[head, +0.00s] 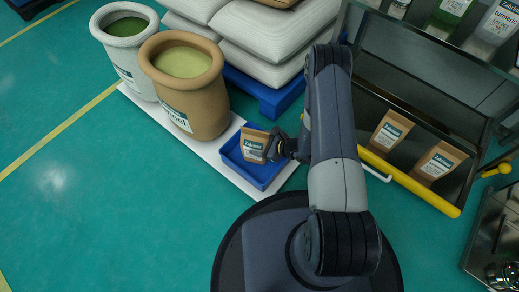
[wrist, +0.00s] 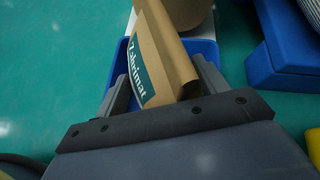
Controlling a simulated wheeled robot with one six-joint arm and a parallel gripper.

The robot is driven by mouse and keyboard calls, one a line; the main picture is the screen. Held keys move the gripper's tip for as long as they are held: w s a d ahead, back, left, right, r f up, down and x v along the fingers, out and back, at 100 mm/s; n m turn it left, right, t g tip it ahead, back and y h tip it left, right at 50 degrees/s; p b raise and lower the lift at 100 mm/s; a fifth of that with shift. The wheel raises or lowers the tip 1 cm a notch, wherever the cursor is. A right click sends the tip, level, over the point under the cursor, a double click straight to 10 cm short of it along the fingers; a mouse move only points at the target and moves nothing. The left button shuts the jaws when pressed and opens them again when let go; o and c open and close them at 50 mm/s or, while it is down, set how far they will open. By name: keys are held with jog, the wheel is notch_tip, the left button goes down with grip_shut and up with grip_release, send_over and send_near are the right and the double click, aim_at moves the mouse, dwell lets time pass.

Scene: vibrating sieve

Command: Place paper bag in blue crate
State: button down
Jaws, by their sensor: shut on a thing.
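The brown paper bag (head: 253,146) with a white and teal label is held by my gripper (head: 274,148). In the wrist view the paper bag (wrist: 165,55) stands tilted between the two fingers of my gripper (wrist: 165,85), which are shut on it. The blue crate (head: 245,171) sits on a white board, and in the head view the bag is over it. In the wrist view the blue crate (wrist: 204,48) shows behind and around the bag. How far the bag's bottom is above the crate floor is hidden.
Two open sacks, one tan (head: 200,110) and one white (head: 115,60), stand beside the crate on the white board (head: 150,102). A blue pallet (head: 275,98) with stacked white sacks is behind. Two more paper bags (head: 390,132) stand on a shelf at right with a yellow rail (head: 420,188).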

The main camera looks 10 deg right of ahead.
jog(key=shift+f+b, duration=0.65)
jog(key=shift+f, duration=1.15)
jog(key=shift+c, duration=1)
grip_release()
jog(key=shift+r, duration=0.2)
jog(key=p+v, duration=0.3)
jog(key=v, duration=0.9)
jog(key=shift+p, duration=0.4)
jog(key=shift+f, duration=0.15)
